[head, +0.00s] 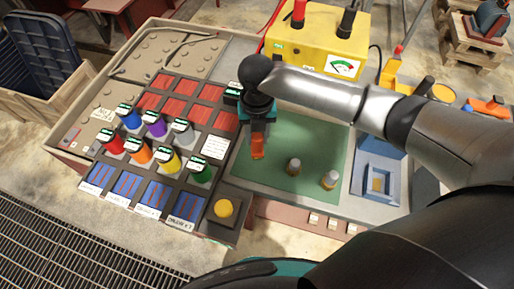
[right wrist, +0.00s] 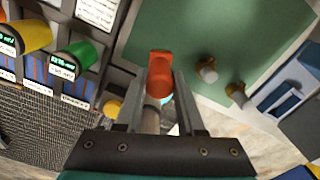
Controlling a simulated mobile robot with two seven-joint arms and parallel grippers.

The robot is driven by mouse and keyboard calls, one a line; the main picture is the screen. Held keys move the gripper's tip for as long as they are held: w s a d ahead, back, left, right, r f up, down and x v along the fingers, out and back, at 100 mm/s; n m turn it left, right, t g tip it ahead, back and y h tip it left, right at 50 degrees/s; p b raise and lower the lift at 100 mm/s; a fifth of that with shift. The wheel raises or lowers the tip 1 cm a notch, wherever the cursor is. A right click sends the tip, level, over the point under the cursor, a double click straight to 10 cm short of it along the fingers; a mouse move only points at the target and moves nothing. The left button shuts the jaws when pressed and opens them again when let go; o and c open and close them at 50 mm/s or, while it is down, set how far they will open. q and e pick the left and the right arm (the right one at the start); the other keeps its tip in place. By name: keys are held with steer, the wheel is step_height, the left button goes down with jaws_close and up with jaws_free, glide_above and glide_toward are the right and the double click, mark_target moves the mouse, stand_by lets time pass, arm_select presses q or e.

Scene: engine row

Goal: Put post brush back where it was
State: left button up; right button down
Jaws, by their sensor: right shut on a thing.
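My right gripper (head: 258,128) is shut on an orange-ended tool that I take to be the post brush (head: 257,147). It holds the tool over the left part of the green mat (head: 310,135). In the right wrist view the orange end (right wrist: 160,73) shows between the fingers of the gripper (right wrist: 168,92), with a pale round shaft nearer the wrist. I cannot tell whether the tool touches the mat. My left gripper is not in view.
A blue stepped tray (head: 379,172) is to the right. Several coloured, labelled cylinders (head: 154,124) fill a dark rack on the left. A yellow button (head: 223,208) sits at the front; a yellow meter box (head: 318,38) stands behind.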

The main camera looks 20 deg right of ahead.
mark_target(257, 147)
steer(key=shift+f+b, duration=0.35)
steer(key=shift+f, duration=2.85)
steer(key=shift+f, duration=0.15)
steer(key=c, duration=0.5)
jaws_free()
steer(key=shift+r, duration=0.5)
step_height(257, 147, up, 11)
steer(key=shift+r+p, duration=0.2)
steer(key=shift+p, duration=0.45)
